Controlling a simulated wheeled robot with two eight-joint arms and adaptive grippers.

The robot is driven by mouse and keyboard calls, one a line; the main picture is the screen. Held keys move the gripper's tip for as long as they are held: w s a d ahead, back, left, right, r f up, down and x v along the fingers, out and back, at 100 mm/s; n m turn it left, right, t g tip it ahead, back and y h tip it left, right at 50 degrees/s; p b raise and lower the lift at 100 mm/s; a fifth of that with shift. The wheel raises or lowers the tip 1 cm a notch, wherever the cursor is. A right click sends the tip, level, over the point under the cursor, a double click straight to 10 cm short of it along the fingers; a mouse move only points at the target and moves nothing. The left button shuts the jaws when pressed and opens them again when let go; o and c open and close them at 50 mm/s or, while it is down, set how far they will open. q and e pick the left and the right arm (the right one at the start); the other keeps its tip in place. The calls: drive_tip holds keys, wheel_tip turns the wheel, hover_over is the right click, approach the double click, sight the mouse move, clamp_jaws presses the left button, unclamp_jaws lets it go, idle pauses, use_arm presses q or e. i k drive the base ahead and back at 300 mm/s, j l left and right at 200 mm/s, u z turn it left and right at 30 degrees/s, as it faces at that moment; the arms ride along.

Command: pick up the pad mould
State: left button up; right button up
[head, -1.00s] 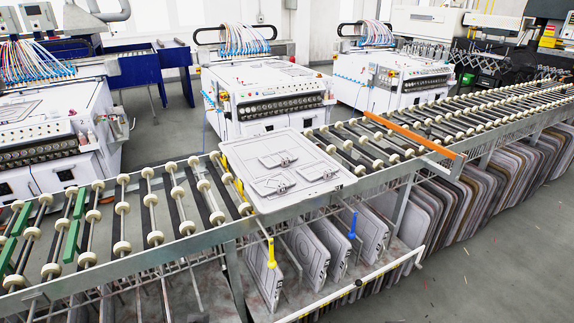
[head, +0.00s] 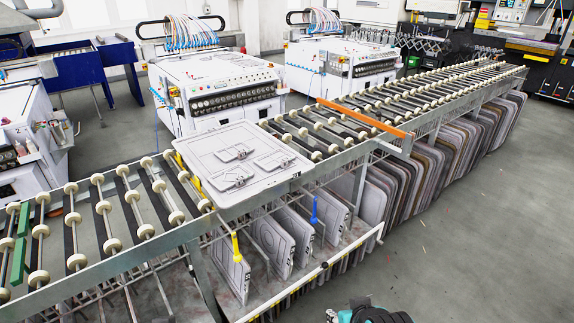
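The pad mould (head: 246,165) is a pale grey flat plate with rounded corners and several small raised fittings on top. It lies flat on the roller conveyor, left of centre in the head view, with its near edge at the conveyor's front rail. Nothing touches it from above. Neither of my grippers can be made out. Only a teal and black part of my own arm shows at the bottom edge, well apart from the mould.
The roller conveyor (head: 75,222) runs from lower left to upper right. An orange bar (head: 360,117) crosses it right of the mould. Similar plates (head: 292,236) stand upright below, with yellow and blue handles (head: 314,210) in front. White machines (head: 213,88) stand behind. The floor at right is clear.

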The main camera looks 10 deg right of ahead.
sight(270, 161)
drive_tip(key=i+l+u, duration=0.15)
drive_tip(key=i, duration=0.3)
drive_tip(key=i+l+u, duration=0.2)
drive_tip(key=i, duration=0.2)
